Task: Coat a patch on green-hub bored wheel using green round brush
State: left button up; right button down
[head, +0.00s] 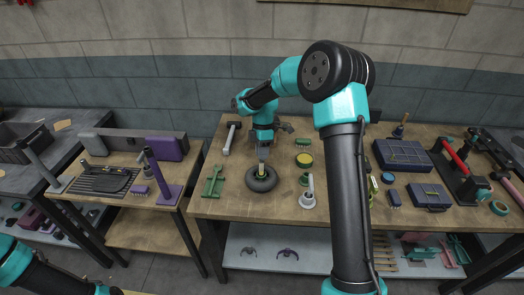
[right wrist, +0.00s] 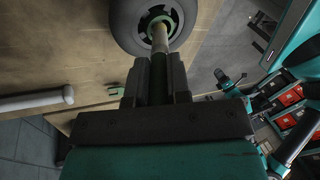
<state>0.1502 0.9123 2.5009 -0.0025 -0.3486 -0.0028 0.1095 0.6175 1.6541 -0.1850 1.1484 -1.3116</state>
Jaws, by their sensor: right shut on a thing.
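The green-hub bored wheel (head: 262,178) lies flat on the wooden bench in the head view, a dark tyre around a green hub. It also shows at the top of the right wrist view (right wrist: 128,22). My right gripper (head: 263,152) is above the wheel and points down. In the right wrist view my right gripper (right wrist: 158,80) is shut on the green round brush (right wrist: 160,38). The brush's pale end reaches over the hub; whether it touches the wheel I cannot tell. My left gripper is out of view.
A green stand (head: 213,182) is left of the wheel and a grey-white fitting (head: 307,193) is right of it. A yellow-topped round tin (head: 304,160) and a green scrubbing brush (head: 303,142) lie behind. A hammer (head: 231,137) lies at the back left. Bare wood lies in front.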

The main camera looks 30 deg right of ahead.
jog(key=shift+f, duration=0.45)
dwell(0.8)
jog(key=shift+s, duration=0.1)
jog(key=shift+s+a, duration=0.25)
jog(key=shift+s, duration=0.05)
jog(key=shift+w, duration=0.1)
jog(key=shift+w+d+r, duration=0.1)
jog(key=shift+w+d, duration=0.45)
jog(key=shift+w, duration=0.15)
jog(key=shift+s+a, duration=0.1)
jog(key=shift+s+a, duration=0.45)
jog(key=shift+s, duration=0.25)
